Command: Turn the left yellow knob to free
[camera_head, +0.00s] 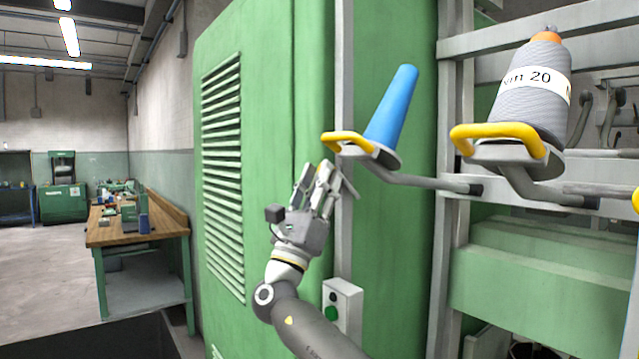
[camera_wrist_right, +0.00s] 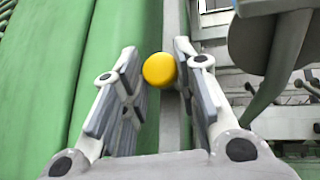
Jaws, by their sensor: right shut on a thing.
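The left yellow knob (camera_wrist_right: 159,70) shows as a round ball between the fingertips in the right wrist view. My right gripper (camera_head: 317,174) is shut on it, with one finger on each side; the fingers also show in the right wrist view (camera_wrist_right: 157,62). In the head view the gripper points up in front of the green machine cabinet, just below the yellow handle (camera_head: 347,141) of the left holder, and its fingers mostly hide the knob. The knob's turn position cannot be told. My left gripper is not in view.
A blue cone (camera_head: 391,108) stands tilted on the left holder. A grey yarn spool (camera_head: 532,92) stands on the right holder with its own yellow handle (camera_head: 497,135). A switch box (camera_head: 342,303) with a green button sits below. A workbench (camera_head: 128,233) stands far left.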

